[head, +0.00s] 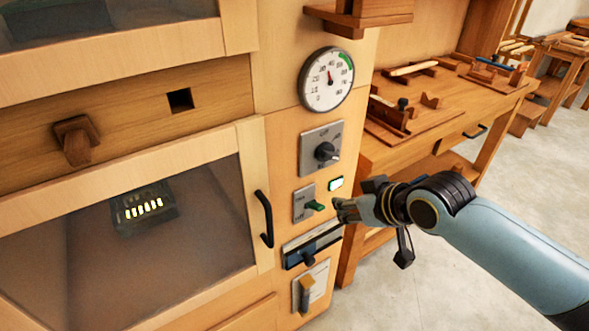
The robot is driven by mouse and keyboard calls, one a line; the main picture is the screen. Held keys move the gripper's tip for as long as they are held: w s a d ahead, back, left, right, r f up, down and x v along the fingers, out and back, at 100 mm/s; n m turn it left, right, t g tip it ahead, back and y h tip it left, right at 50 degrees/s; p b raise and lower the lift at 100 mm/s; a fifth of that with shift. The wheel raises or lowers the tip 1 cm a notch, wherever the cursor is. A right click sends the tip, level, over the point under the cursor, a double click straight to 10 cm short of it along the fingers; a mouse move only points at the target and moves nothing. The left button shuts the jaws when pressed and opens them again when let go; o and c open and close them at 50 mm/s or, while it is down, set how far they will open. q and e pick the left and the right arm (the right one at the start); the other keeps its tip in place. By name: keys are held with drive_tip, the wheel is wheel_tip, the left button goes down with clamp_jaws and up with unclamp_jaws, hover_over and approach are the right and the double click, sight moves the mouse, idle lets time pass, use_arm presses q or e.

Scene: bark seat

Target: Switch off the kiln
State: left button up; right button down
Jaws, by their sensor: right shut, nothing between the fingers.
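The kiln is a pale wooden cabinet (285,115) with a glass door (215,215) and a control panel on its right. The indicator glows. My right gripper (338,208) is shut and empty, its tips just right of the green toggle. I cannot tell whether they touch it. My left gripper is not in view.
A black door handle (265,218) sticks out left of the panel. A wooden shelf (358,18) juts out above the gauge. A workbench (430,115) with wooden tools stands behind my right arm.

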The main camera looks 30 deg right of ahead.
sight(316, 207)
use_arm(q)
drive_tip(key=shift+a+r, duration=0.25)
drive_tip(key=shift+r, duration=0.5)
use_arm(e)
drive_tip(key=w+f, duration=0.1)
drive_tip(key=w, duration=0.1)
drive_tip(key=w+f, duration=0.1)
drive_tip(key=w, duration=0.2)
drive_tip(key=w+f, duration=0.1)
drive_tip(key=w, duration=0.2)
drive_tip(key=shift+a, duration=0.1)
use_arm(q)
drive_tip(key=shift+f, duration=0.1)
use_arm(e)
drive_tip(key=shift+s, duration=0.1)
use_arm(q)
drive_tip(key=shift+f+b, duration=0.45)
use_arm(e)
drive_tip(key=shift+s+f+t, duration=0.15)
drive_tip(key=shift+f+t, duration=0.05)
drive_tip(key=shift+t, duration=0.3)
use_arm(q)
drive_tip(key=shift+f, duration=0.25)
use_arm(e)
drive_tip(key=shift+f, duration=0.1)
